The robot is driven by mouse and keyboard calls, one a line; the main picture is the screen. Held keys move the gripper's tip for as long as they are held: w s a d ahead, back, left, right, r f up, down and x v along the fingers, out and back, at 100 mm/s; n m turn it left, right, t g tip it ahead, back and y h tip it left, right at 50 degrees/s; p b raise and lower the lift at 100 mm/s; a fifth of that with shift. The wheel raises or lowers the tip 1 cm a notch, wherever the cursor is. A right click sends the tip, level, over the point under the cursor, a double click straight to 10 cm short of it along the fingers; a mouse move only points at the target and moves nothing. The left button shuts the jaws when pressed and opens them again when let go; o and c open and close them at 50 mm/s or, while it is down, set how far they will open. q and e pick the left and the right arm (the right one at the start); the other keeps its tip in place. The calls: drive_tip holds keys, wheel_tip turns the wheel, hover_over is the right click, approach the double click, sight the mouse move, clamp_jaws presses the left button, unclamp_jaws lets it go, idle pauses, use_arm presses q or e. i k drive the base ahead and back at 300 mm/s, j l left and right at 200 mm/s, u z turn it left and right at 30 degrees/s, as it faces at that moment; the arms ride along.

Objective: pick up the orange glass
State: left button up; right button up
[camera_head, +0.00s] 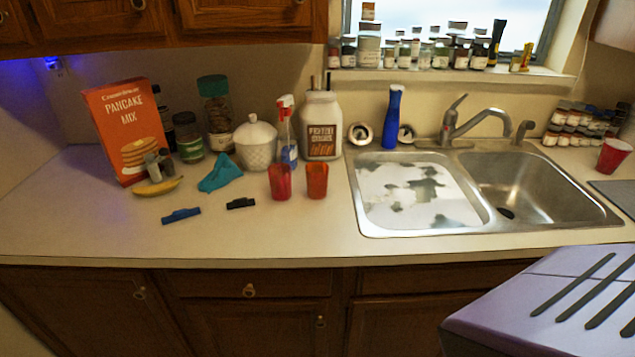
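The orange glass (317,181) stands upright on the counter, just left of the sink. A red glass (279,182) stands close beside it on the left, with a narrow gap between them. The front of the orange glass is unobstructed. A white jar with a brown label (321,126) stands behind it. Neither of my grippers is in view.
The sink (418,192) is right of the glasses. A spray bottle (287,132) stands behind them. A teal cloth (220,174), black clip (241,203), blue clip (181,215) and banana (158,187) lie left. The counter front (270,236) is clear.

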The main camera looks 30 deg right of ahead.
sight(317, 181)
drive_tip(key=z, duration=0.8)
